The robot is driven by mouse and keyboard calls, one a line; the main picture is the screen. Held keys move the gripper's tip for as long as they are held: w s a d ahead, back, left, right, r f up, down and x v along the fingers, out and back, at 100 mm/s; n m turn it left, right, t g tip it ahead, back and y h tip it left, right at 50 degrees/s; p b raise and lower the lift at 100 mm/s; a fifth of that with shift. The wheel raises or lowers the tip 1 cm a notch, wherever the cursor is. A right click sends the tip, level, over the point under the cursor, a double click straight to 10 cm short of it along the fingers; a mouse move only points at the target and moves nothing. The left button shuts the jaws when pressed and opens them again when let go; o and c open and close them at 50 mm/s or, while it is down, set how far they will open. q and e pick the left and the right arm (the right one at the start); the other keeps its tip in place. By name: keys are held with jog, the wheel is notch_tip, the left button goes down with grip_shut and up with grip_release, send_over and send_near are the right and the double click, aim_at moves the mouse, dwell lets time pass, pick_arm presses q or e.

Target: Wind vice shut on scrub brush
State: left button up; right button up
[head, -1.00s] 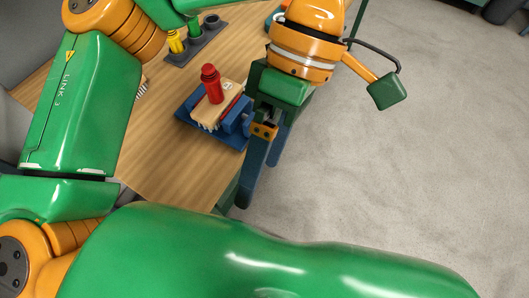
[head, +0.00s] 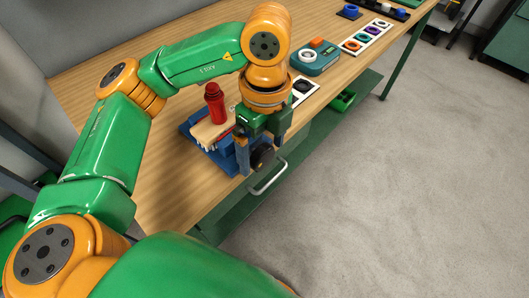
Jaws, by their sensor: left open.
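The blue vice (head: 190,128) sits on the wooden table near its front edge. The scrub brush, a pale wooden block (head: 207,132) with a red knob handle (head: 214,101) and white bristles, sits in the vice with its handle up. A dark round handwheel (head: 262,158) is at the vice's right end, over the table edge. My left gripper (head: 262,150) points down there, open, with one finger on each side of the wheel. I cannot tell whether the fingers touch it. Part of the vice is hidden behind the gripper. My right gripper is out of view.
A teal box (head: 314,59) with an orange knob stands farther along the table, beyond a white card with a black ring (head: 304,87). A metal bar handle (head: 268,179) juts from the table front. The floor at right is clear.

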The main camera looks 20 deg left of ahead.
pick_arm(q)
jog(key=shift+f, duration=0.65)
jog(key=c, duration=1.4)
jog(key=shift+o, duration=0.2)
jog(key=shift+d+r+g+p, duration=0.1)
jog(key=shift+r+g+p, duration=0.15)
jog(key=shift+g+p, duration=0.55)
jog(key=g+y+p, duration=0.1)
jog(key=p, duration=0.1)
jog(key=g+p, duration=0.2)
jog(key=p, duration=0.1)
jog(key=shift+w+y, duration=0.25)
jog(key=shift+y, duration=0.15)
jog(key=shift+w+f+g+y+p, duration=0.1)
jog(key=shift+f+g+y+p, duration=0.2)
jog(key=shift+g+p, duration=0.7)
jog(key=o, duration=1.4)
jog(key=shift+d, duration=0.1)
jog(key=shift+c, duration=0.2)
